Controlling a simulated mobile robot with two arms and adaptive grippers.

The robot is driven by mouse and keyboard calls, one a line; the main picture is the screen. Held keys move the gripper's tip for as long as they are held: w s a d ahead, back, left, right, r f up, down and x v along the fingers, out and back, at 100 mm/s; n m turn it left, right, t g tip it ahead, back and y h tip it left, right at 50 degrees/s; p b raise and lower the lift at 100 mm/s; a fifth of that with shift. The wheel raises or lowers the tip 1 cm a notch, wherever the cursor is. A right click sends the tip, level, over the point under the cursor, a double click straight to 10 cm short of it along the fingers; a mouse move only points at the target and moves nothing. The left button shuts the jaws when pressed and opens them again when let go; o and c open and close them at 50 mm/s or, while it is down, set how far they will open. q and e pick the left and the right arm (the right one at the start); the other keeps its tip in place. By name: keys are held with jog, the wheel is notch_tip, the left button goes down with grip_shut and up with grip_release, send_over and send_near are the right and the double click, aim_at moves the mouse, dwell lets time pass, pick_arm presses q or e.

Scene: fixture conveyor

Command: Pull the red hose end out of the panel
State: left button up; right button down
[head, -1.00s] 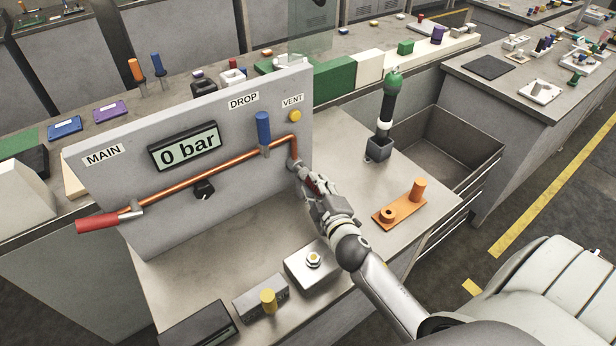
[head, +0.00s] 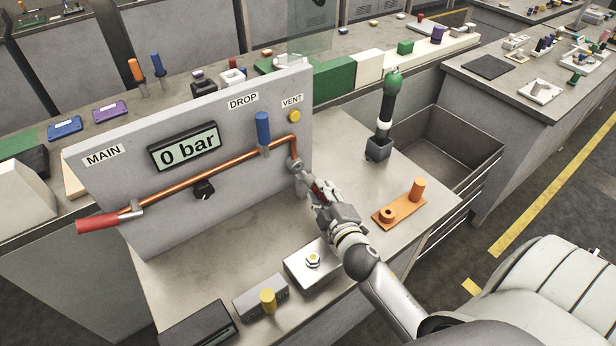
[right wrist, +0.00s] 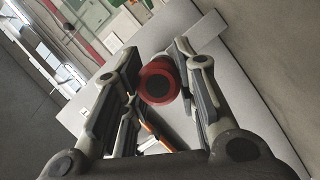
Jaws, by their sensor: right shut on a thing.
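The grey panel (head: 110,190) stands on the bench with labels MAIN, DROP and VENT, a display reading 0 bar, and a copper pipe (head: 215,174) across its face. My right gripper (head: 308,184) is in front of the panel's right end, below the pipe's elbow fitting. It is shut on the red hose end (right wrist: 158,82), which shows as a round red piece with a dark centre between the fingers in the right wrist view. In the head view the fingers mostly hide it; I cannot tell whether it is still in the panel. My left gripper is not in view.
A blue-handled valve (head: 263,130) and a yellow VENT button (head: 295,116) are close above my right gripper. An orange bracket (head: 399,210) lies to its right, and a metal box with a nut (head: 313,261) is below it.

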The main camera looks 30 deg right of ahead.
jog(key=shift+d+v, duration=0.15)
jog(key=shift+v, duration=0.6)
jog(key=shift+d+v, duration=0.15)
jog(key=shift+v, duration=0.55)
jog(key=shift+s+f, duration=0.1)
